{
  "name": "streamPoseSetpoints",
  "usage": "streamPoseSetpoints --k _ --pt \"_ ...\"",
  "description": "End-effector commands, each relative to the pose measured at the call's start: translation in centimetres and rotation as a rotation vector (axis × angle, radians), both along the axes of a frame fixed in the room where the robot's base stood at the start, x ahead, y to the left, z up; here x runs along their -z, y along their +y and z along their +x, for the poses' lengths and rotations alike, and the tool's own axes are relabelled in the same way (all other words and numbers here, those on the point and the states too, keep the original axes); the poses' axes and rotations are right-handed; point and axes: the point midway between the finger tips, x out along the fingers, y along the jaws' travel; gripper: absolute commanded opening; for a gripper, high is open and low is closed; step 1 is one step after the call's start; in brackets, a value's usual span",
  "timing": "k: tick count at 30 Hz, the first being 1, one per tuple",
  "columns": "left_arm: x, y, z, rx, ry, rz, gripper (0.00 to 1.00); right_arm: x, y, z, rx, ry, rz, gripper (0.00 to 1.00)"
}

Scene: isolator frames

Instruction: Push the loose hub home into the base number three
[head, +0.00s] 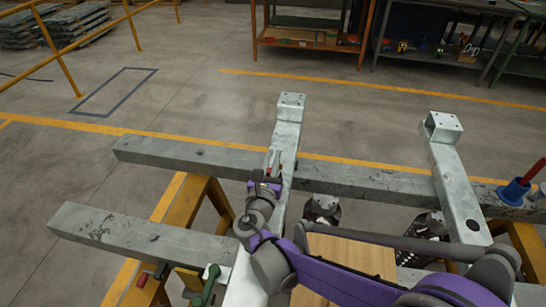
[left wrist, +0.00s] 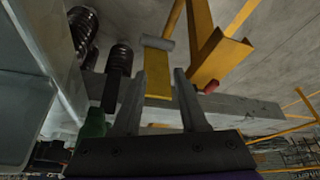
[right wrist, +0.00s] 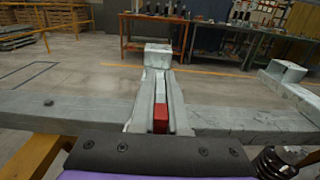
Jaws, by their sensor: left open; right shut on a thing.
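My right gripper (head: 272,164) is over the left galvanised crosspiece (head: 290,135) in the head view. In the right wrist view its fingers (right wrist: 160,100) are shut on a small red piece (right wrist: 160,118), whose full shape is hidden. My left gripper (left wrist: 158,95) is open in the left wrist view, with a yellow part behind the gap between its fingers. Dark ribbed isolators with metal tops stand near the middle (head: 322,208) and right (head: 432,222) in the head view, partly hidden by my arm. I cannot tell which part is the loose hub or base number three.
Two long grey beams, far (head: 200,152) and near (head: 150,238), rest on yellow trestles (head: 170,225). Another crosspiece (head: 455,180) lies to the right. A blue cup-like part (head: 515,190) with a red rod is at the far right. A wooden board (head: 350,255) is under my arm.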

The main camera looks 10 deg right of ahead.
Motion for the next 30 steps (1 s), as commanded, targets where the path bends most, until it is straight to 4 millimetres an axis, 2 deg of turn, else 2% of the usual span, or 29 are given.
streamPoseSetpoints --k 7,8,9,13,14,23,26,30 --pt "0.4 0.0 0.0 0.000 0.001 0.000 0.42 0.5 0.0 0.0 0.001 -0.001 -0.003 0.00" --pt "0.4 0.0 0.0 0.000 0.001 0.000 0.42 0.5 0.0 0.0 0.000 -0.001 -0.003 0.14" --pt "0.4 0.0 0.0 0.000 0.001 0.000 0.42 0.4 0.0 0.0 0.000 -0.001 -0.003 0.21" --pt "0.4 0.0 0.0 0.000 0.001 0.000 0.42 0.4 0.0 0.0 0.000 -0.001 -0.002 0.45" --pt "0.4 0.0 0.0 0.000 0.001 0.000 0.42 0.4 0.0 0.0 0.000 -0.001 -0.001 0.47" --pt "0.4 0.0 0.0 0.000 0.001 0.000 0.42 0.6 0.1 -0.1 -0.001 0.001 0.003 0.47" --pt "0.3 0.0 0.0 0.000 0.001 0.000 0.42 0.5 0.5 -0.9 -0.002 0.001 0.001 0.47" --pt "0.0 0.0 0.0 0.000 0.000 0.000 0.42 0.5 1.5 -3.1 -0.005 0.000 0.002 0.47"
